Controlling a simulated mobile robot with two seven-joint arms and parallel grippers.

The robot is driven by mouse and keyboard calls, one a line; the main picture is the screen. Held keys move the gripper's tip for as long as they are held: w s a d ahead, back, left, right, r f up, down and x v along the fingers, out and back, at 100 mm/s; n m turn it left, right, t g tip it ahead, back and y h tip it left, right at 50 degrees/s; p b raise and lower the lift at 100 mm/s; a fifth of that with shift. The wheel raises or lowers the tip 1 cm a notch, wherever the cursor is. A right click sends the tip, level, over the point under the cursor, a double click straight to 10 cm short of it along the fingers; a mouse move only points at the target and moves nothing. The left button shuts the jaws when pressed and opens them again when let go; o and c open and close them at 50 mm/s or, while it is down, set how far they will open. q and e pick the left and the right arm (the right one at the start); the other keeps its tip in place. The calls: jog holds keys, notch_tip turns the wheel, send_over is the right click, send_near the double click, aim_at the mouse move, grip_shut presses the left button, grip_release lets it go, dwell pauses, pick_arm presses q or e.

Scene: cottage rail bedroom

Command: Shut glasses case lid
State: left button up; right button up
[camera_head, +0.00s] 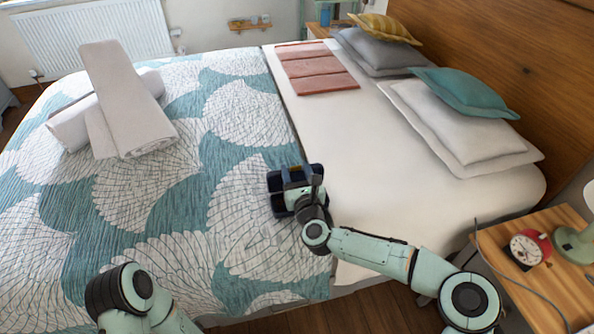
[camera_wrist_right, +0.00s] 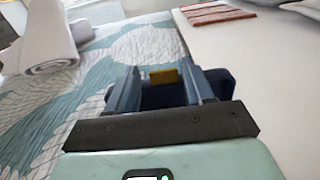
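The glasses case (camera_head: 279,181) is dark navy and lies on the bed near the edge of the patterned quilt. Its lid looks raised, but my right gripper and wrist cover much of it. My right gripper (camera_head: 296,184) is over the case. In the right wrist view its two fingers (camera_wrist_right: 160,88) are apart, with dark parts of the case (camera_wrist_right: 222,82) between and beside them. A small yellow patch (camera_wrist_right: 163,77) shows between the fingers; I cannot tell what it is. Contact with the lid is unclear. Only part of my left arm shows; its gripper is out of view.
Rolled and folded grey towels (camera_head: 124,105) lie on the quilt (camera_head: 175,220) at left. A folded pink throw (camera_head: 315,68) and pillows (camera_head: 455,120) lie farther back. The white sheet (camera_head: 385,175) is mostly clear.

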aim_at(295, 170)
jog(key=shift+s+f, duration=0.15)
jog(key=shift+f, duration=0.25)
jog(key=shift+p+v, duration=0.3)
jog(key=shift+v, duration=1.45)
jog(key=r+p+v, duration=0.1)
jog(key=p+v, duration=0.1)
jog(key=v, duration=0.9)
jog(key=shift+s, duration=0.25)
jog(key=shift+r+p, duration=0.1)
jog(key=shift+p, duration=0.25)
